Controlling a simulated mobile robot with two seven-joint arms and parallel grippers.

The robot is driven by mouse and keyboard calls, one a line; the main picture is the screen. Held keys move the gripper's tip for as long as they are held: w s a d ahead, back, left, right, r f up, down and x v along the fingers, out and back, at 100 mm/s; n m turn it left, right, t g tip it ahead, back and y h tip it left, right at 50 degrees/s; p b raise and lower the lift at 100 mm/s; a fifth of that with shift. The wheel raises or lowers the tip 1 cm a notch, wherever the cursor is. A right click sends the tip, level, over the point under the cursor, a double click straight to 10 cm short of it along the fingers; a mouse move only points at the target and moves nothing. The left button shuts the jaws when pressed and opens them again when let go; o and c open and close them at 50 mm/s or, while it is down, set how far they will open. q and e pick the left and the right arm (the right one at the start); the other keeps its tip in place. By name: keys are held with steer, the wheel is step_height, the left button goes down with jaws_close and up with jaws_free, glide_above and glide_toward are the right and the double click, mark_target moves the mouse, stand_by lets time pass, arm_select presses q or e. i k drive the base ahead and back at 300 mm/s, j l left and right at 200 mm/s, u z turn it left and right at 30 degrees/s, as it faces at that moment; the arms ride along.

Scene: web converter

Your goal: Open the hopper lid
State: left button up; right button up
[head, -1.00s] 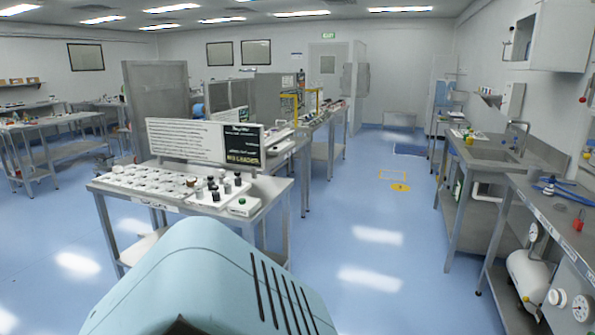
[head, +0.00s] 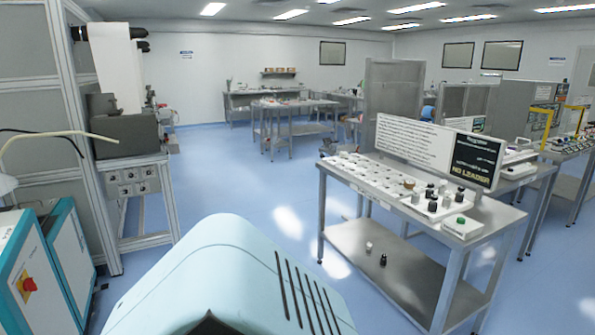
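I cannot make out a hopper lid in the head view. A tall grey framed machine (head: 82,125) stands at the left edge, with a dark grey unit (head: 125,132) and a white upright sheet or panel (head: 115,68) at its side. Blue-and-white cabinets (head: 50,262) with a red knob stand low at the left. A light blue rounded cover with dark slots, part of my own body, fills the bottom middle. Neither of my grippers shows.
A steel table (head: 350,185) with a sign board (head: 432,150) and several small parts stands at the right. Workbenches (head: 293,103) stand at the back. Blue floor (head: 235,180) is open between the left machine and the table.

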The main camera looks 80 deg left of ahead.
mark_target(41, 207)
steer(key=u, duration=4.25)
steer(key=i+l, duration=2.85)
steer(key=i+j+u, duration=0.05)
steer(key=i+j, duration=0.05)
